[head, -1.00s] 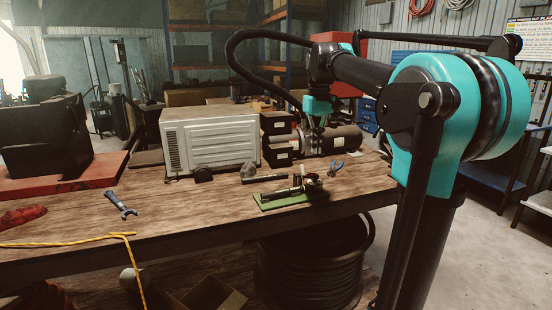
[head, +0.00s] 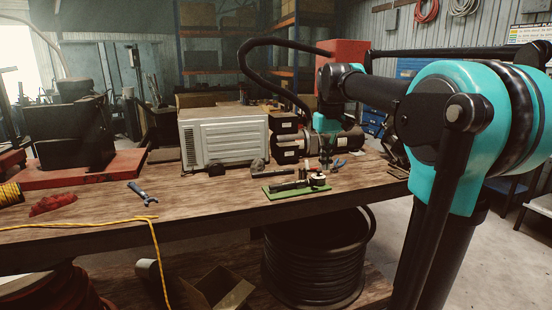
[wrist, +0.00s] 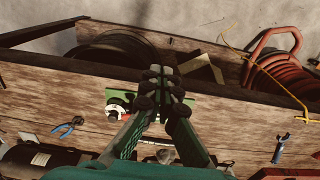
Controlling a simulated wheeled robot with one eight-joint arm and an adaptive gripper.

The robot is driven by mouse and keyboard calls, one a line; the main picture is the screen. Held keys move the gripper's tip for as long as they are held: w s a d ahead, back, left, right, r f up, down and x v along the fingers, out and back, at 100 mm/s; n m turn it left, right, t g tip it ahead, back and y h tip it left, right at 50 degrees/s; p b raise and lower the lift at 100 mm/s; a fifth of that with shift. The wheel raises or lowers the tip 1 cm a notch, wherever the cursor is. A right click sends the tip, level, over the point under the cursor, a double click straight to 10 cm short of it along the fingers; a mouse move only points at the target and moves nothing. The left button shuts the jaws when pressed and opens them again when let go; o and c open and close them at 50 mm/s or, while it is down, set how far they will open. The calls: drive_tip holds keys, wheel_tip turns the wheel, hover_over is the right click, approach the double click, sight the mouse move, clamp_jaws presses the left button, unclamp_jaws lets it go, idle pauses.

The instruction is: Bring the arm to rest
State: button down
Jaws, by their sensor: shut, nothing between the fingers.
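My arm reaches in from the right over the wooden workbench (head: 110,212), bent, with its teal wrist pointing down. My gripper (head: 326,164) hangs near the green mat (head: 270,194) on the bench. In the wrist view, my gripper (wrist: 161,78) is shut and empty, its two fingers meeting at the tips. The fingers cover part of the green mat (wrist: 111,95) and what lies on it. The head view does not clearly show the height of the fingertips above the mat.
A dark fitting (head: 318,181) lies on the mat. Blue pliers (head: 338,163), a blue wrench (head: 143,193), a red cloth (head: 53,204) and a yellow cord (head: 75,225) lie on the bench. A white boxy machine (head: 223,138) and dark cylinders stand behind. The front middle is clear.

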drive_tip(key=s+d+f+m+t, duration=0.1)
drive_tip(key=s+d+f+t, duration=0.1)
drive_tip(key=s+f, duration=0.8)
drive_tip(key=s+d+f+m+t, duration=0.1)
drive_tip(key=s+f+m, duration=0.1)
drive_tip(key=s+f, duration=0.9)
wheel_tip(320, 180, down, 11)
drive_tip(key=shift+d+r+t, duration=0.15)
drive_tip(key=shift+d+t, duration=0.2)
drive_tip(key=shift+t, duration=0.05)
